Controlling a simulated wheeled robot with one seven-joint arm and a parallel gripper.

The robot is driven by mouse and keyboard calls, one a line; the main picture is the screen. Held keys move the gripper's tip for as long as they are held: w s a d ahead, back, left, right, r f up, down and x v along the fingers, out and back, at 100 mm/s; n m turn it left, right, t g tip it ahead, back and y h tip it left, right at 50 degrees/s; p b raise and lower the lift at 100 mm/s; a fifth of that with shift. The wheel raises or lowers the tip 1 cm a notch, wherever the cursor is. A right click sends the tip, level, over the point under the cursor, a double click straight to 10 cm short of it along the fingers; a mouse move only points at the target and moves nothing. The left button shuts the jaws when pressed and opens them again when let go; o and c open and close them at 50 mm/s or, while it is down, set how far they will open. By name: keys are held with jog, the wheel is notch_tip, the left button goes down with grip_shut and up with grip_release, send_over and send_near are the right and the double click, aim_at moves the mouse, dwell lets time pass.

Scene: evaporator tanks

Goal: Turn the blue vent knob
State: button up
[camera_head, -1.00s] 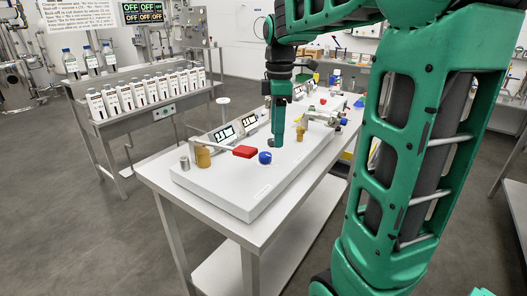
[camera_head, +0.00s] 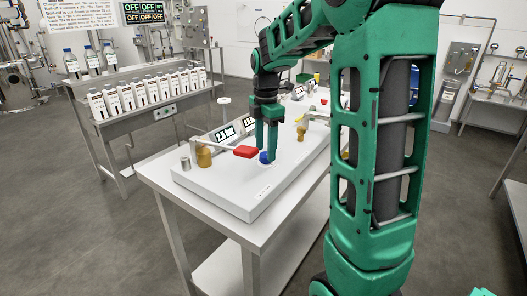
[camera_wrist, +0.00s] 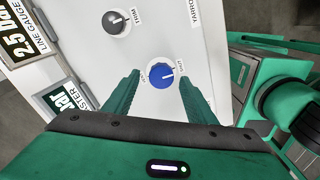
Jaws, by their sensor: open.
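The blue vent knob (camera_head: 264,157) sits on top of the white panel box (camera_head: 250,199), right of a red lever handle. In the head view the fingers partly hide the knob. I cannot tell their exact height above the panel.
A red lever handle (camera_head: 245,152) and brass fitting (camera_head: 204,157) are close on the left. A grey-black knob (camera_wrist: 116,22) and gauge displays (camera_wrist: 18,40) show in the wrist view. Further brass valves (camera_head: 302,131) stand behind. White bottles (camera_head: 150,89) fill another bench.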

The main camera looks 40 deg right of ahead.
jog(key=shift+f, duration=0.75)
jog(key=shift+c, duration=0.6)
jog(key=c, duration=0.9)
jog(key=shift+d, duration=0.1)
